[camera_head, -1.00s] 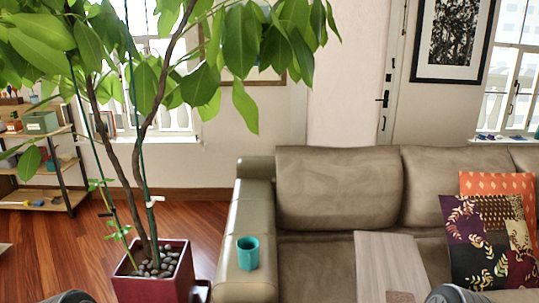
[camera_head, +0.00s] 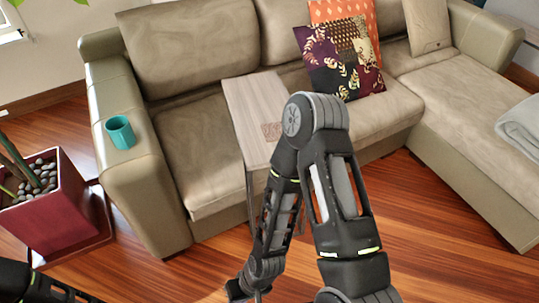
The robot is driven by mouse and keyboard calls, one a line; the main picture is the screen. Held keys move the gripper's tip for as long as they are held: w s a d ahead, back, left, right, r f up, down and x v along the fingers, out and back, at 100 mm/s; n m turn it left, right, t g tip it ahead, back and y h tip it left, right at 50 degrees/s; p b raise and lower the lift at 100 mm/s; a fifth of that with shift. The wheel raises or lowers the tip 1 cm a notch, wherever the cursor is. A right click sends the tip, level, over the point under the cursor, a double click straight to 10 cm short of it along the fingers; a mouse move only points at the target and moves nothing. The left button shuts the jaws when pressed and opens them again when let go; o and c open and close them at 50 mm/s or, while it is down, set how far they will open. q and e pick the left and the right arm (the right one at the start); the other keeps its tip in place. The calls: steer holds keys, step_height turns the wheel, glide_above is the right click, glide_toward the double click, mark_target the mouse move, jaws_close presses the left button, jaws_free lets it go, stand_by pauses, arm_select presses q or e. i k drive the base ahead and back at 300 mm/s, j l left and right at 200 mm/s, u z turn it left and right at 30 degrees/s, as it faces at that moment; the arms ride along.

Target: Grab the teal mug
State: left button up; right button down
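The teal mug (camera_head: 120,132) stands upright on the near part of the left armrest of the sofa (camera_head: 165,205). Nothing touches it except the armrest. My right arm rises in the middle of the view, bends at the elbow and runs down to the bottom edge. Its wrist end, with what may be part of my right gripper (camera_head: 240,288), is low and cut off by the frame, well below and to the right of the mug. Only a dark piece of my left arm shows at the bottom left corner. My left gripper is out of view.
A red planter (camera_head: 45,215) with stones stands on the floor left of the armrest. A narrow wooden side table (camera_head: 250,100) stands at the seat front, partly behind my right arm. Patterned cushions (camera_head: 338,62) lie on the sofa. Wooden floor (camera_head: 170,275) is clear before the armrest.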

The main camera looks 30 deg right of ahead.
mark_target(119, 127)
steer(key=i+z, duration=0.25)
steer(key=z, duration=0.2)
steer(key=i+j+z, duration=0.15)
steer(key=z, duration=0.25)
steer(key=i+j+z, duration=0.2)
steer(key=z, duration=0.25)
steer(key=i+j, duration=0.05)
steer(key=i, duration=0.05)
